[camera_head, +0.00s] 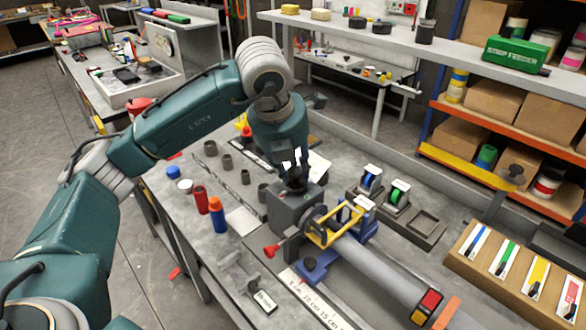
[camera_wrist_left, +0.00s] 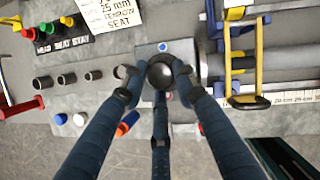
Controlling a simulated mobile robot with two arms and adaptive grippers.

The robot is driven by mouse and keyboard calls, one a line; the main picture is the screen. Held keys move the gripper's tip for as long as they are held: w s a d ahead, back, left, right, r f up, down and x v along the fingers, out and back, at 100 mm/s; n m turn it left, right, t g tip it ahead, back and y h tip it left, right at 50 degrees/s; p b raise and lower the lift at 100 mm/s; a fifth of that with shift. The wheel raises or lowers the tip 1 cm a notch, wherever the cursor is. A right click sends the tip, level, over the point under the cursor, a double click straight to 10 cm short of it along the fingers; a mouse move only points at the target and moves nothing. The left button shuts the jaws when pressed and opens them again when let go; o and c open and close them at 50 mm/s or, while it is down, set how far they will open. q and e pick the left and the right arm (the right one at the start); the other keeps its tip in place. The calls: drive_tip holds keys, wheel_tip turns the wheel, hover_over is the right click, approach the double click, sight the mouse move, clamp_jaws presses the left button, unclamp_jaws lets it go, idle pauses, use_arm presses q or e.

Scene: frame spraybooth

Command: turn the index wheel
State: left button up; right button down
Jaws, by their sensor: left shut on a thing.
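A grey block-shaped headstock (camera_head: 296,207) stands on the workbench, with a dark wheel-like disc (camera_head: 313,219) on its side. My left gripper (camera_head: 294,180) reaches down onto the top of this block. In the left wrist view, the fingers of my left gripper (camera_wrist_left: 160,78) close around a dark round knob (camera_wrist_left: 160,71) on the block. I cannot tell for sure whether this knob is the index wheel; the fingers hide part of it. A yellow frame (camera_head: 334,226) stands just right of the block, apart from the gripper. My right gripper is not in view.
A long grey tube (camera_head: 385,276) runs right from the block. Several grey cups (camera_wrist_left: 67,79) stand in a row. A red-ended lever (camera_head: 272,250) sticks out in front.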

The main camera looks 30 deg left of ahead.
use_arm(q)
drive_tip(key=shift+w+r, duration=0.15)
drive_tip(key=shift+r, duration=0.05)
drive_tip(key=o, duration=1)
drive_tip(key=shift+o, duration=0.7)
drive_tip(key=shift+f, duration=0.1)
drive_tip(key=v, duration=1.2)
